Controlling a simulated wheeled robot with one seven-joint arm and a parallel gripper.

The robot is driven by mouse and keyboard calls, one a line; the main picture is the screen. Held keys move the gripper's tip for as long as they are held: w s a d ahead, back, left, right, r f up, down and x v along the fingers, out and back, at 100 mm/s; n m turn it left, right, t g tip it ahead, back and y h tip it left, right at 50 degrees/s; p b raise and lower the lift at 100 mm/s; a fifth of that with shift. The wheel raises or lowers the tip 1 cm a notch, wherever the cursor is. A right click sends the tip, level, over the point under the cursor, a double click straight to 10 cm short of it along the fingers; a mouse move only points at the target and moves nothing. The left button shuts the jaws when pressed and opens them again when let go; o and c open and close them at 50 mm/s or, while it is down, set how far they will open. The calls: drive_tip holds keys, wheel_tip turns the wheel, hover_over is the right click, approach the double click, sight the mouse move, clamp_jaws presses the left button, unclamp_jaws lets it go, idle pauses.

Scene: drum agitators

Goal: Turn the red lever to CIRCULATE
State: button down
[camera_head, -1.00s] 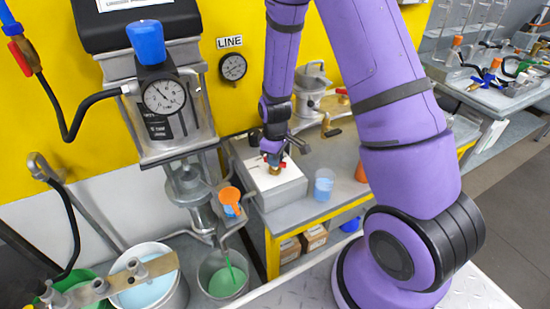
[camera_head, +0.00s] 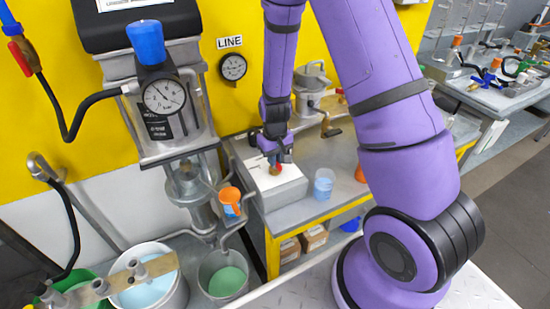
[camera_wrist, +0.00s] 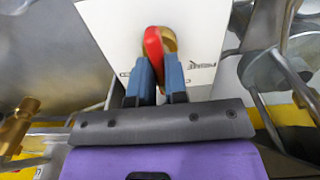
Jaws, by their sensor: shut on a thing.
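The red lever (camera_wrist: 153,47) sits on a brass valve (camera_wrist: 171,40) above a white label plate (camera_wrist: 102,24) in the wrist view. Part of a printed word shows on the plate to the right of the lever, too blurred to read surely. My gripper (camera_wrist: 158,82) is shut on the lever, its two blue fingers on either side of it. In the head view my gripper (camera_head: 276,160) points down at the red lever (camera_head: 279,168), over the grey box (camera_head: 285,190) with the white top. The fingers hide part of the lever.
A bucket of green liquid (camera_head: 226,281) stands below on the left. A pump-like metal fitting (camera_head: 313,88) stands behind the gripper.

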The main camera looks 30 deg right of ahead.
idle(0.5)
drive_tip(key=c, duration=1.1)
unclamp_jaws()
drive_tip(key=shift+c, duration=0.2)
wheel_tip(320, 180, up, 11)
drive_tip(key=s+a+r+t, duration=0.1)
drive_tip(key=s+r, duration=0.3)
drive_tip(key=r, duration=0.5)
drive_tip(key=s+r+t, duration=0.1)
drive_tip(key=s+r, duration=0.4)
drive_tip(key=r, duration=0.4)
drive_tip(key=s+r+t, duration=0.3)
drive_tip(key=s+r, duration=0.6)
drive_tip(key=s, duration=0.5)
drive_tip(key=shift+s+r, duration=0.25)
drive_tip(key=shift+s, duration=0.1)
